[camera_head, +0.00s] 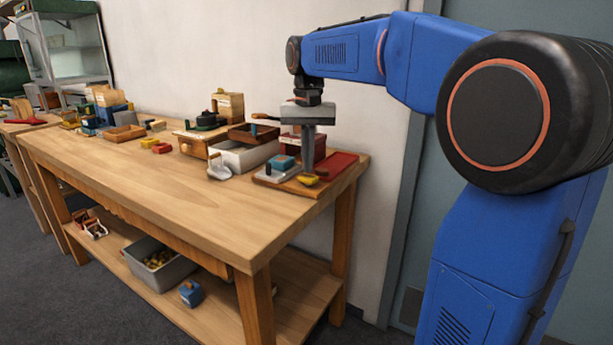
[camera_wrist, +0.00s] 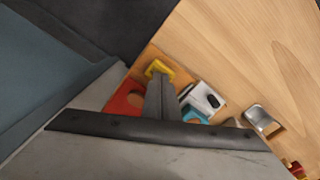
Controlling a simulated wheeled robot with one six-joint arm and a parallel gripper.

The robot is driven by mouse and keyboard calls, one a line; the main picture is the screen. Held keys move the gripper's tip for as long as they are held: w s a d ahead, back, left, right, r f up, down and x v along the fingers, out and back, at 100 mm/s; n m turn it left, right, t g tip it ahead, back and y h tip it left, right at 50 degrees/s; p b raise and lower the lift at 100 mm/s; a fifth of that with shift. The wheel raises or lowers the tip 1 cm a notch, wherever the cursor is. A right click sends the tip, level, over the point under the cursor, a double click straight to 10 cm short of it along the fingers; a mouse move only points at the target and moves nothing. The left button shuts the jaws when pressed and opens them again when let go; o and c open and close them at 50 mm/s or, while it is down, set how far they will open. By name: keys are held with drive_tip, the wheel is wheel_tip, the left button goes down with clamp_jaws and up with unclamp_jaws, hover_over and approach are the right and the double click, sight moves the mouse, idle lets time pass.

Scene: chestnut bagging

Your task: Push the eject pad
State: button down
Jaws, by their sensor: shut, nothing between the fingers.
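A small yellow pad (camera_head: 308,180), which looks like the eject pad, sits at the front of a wooden board (camera_head: 290,187) near the right end of the workbench. In the wrist view the yellow pad (camera_wrist: 155,67) shows just beyond my fingertips, partly covered by them. My gripper (camera_head: 307,167) is shut and empty, pointing down right over or beside the pad. It also shows in the wrist view (camera_wrist: 160,78). I cannot tell whether the tips touch the pad. A teal block (camera_head: 283,162) stands on the board to the left of my fingers.
A red panel (camera_head: 338,163) lies right of my fingers. A grey bin (camera_head: 238,158) and a metal scoop (camera_head: 218,168) are to the left. Several small boxes and blocks line the back of the bench. The bench's front and middle (camera_head: 150,185) are clear. A wall stands close behind.

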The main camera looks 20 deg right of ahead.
drive_tip(key=shift+f, duration=1)
drive_tip(key=shift+r, duration=0.1)
wheel_tip(320, 180, up, 8)
idle(0.5)
drive_tip(key=shift+s, duration=0.1)
idle(0.3)
drive_tip(key=s+f+n+t, duration=0.4)
drive_tip(key=s+f, duration=2.1)
drive_tip(key=s, duration=0.4)
drive_tip(key=shift+a+n+t, duration=0.25)
drive_tip(key=shift+n+t, duration=0.15)
